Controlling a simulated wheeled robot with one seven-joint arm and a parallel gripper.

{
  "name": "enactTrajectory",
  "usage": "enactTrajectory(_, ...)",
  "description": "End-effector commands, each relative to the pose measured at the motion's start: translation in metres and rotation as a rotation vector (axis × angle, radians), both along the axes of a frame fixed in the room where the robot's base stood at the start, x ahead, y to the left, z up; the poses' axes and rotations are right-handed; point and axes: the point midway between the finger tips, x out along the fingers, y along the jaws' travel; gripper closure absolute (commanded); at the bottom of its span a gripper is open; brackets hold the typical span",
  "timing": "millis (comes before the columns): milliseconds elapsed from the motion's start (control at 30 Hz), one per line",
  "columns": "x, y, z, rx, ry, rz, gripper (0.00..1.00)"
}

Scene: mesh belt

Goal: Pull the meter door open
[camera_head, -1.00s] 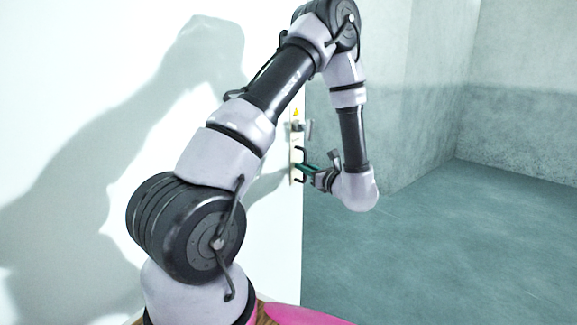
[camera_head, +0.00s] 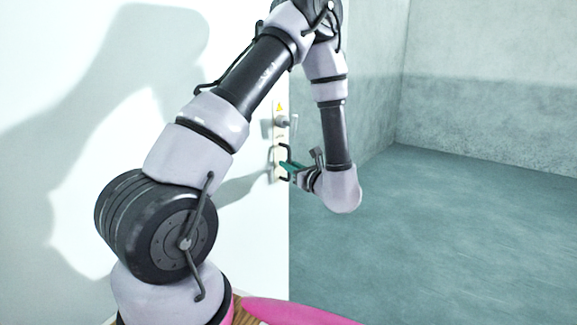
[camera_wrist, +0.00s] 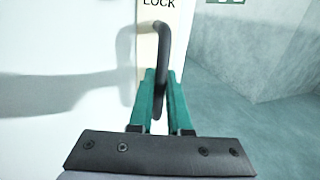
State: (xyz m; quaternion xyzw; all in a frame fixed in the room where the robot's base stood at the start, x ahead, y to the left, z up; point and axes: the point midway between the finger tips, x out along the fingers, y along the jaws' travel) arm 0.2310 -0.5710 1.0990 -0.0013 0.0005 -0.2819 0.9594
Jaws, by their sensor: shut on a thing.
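The white meter door (camera_head: 240,255) fills the left of the head view, and its right edge borders the open room. A pale strip on it carries a yellow warning sign, a grey latch or knob (camera_head: 284,121) and a black bar handle (camera_head: 286,152) below. My gripper (camera_head: 287,167) reaches the handle from the right. In the wrist view the green fingers (camera_wrist: 160,92) are shut on the lower part of the black handle (camera_wrist: 161,45), one on each side. The word LOCK shows above the handle. The door's hinge side is hidden.
Grey-green floor (camera_head: 440,240) lies clear to the right of the door. Concrete walls (camera_head: 480,90) stand behind it. A pink surface (camera_head: 300,313) shows at the bottom edge, in front of the door.

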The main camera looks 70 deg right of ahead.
Motion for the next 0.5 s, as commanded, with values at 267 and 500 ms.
enactTrajectory(267,-0.0001,-0.0003,0.0001,0.000,0.000,0.000,0.55)
enactTrajectory(500,-0.0015,0.0005,0.0000,0.000,0.000,-0.001,0.55)
